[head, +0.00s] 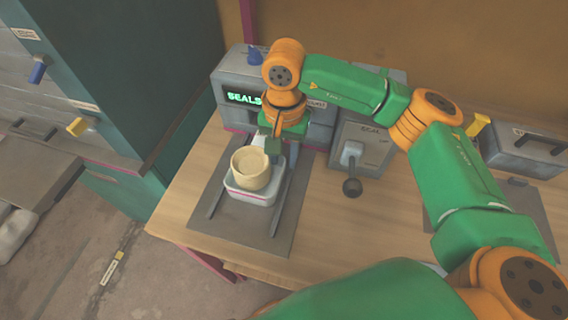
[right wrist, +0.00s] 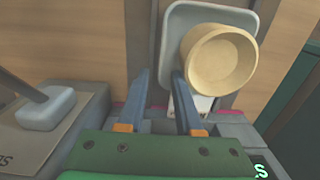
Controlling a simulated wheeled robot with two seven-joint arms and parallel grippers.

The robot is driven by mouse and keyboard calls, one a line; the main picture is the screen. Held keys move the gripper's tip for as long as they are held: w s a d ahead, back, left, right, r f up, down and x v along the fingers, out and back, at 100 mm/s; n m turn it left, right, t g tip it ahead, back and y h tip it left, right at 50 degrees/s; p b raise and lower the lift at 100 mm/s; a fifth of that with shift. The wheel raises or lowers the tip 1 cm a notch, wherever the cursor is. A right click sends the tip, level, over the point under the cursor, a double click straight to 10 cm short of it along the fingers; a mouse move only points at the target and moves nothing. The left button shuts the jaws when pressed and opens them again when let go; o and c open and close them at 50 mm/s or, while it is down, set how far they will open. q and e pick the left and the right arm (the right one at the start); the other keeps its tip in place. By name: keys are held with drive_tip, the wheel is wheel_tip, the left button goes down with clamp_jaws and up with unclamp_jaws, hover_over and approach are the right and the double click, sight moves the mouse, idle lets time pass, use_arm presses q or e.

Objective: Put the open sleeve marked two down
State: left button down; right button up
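The cream round sleeve (head: 251,168) has its open end up and sits in or just above a small white tray (head: 262,198) in front of the machine. No number two shows on it. In the right wrist view the sleeve (right wrist: 222,62) is right of my fingers, over the tray (right wrist: 182,20). My right gripper (head: 270,150) is at the sleeve's machine side. In the wrist view its fingers (right wrist: 161,85) are apart, with no sleeve between them; the right finger is very close to the sleeve's wall, and touching cannot be told. My left gripper is out of view.
The tray is on a grey plate with rails (head: 214,205), before a machine with a lit display (head: 243,98). A lever box (head: 362,148) stands to its right. A grey case (head: 525,155) is at far right. Bare wooden table (head: 335,222) lies right of the plate.

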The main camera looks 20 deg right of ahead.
wheel_tip(320, 180, up, 8)
drive_tip(key=shift+r, duration=0.2)
idle(0.3)
